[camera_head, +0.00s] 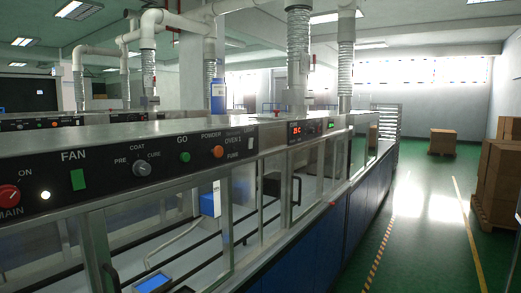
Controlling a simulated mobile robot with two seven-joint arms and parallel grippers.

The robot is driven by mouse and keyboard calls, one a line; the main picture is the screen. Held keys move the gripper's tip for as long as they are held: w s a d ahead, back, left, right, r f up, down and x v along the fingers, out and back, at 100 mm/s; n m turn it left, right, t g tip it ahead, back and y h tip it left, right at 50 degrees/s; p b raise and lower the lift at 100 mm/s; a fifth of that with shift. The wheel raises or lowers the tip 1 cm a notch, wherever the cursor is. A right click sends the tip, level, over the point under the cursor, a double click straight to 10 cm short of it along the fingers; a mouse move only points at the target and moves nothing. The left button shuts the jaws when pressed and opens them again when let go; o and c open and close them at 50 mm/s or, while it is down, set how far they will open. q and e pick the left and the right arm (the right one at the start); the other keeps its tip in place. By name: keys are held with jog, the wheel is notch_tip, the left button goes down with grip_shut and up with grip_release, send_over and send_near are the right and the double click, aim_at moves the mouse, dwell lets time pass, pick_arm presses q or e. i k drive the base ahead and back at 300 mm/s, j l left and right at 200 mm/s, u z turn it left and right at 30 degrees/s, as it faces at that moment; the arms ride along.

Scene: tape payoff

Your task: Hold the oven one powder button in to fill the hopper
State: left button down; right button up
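The oven's black control panel (110,182) runs along the top front of the machine, from lower left to the middle. The round orange powder button (217,152) sits under the word POWDER, just left of the OVEN 1 label. A green GO button (184,157) is to its left. Nothing touches the powder button. I cannot tell a hopper or its fill level in this view. Neither of my grippers is in view.
Left on the panel are a COAT knob (141,168), a green FAN button (78,180) and a red MAIN knob (9,196). Red digits (296,131) show further right. A clear green aisle (410,235) runs along the right; stacked boxes (498,180) stand beyond.

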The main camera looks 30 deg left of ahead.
aim_at(217, 151)
jog(key=i+l+u, duration=0.1)
jog(key=i, duration=1.3)
jog(key=i+u, duration=0.35)
jog(key=i+l+u, duration=0.15)
jog(key=u, duration=0.25)
jog(key=i+l+u, duration=0.2)
jog(key=u, duration=0.15)
jog(key=i+l+u, duration=0.15)
jog(key=u, duration=0.2)
jog(key=i+l+u, duration=0.1)
jog(key=l+u, duration=0.15)
jog(key=u, duration=0.15)
jog(key=l+u, duration=0.35)
jog(key=i+l+u, duration=0.1)
jog(key=l+u, duration=0.7)
jog(key=l, duration=0.2)
jog(key=i, duration=0.05)
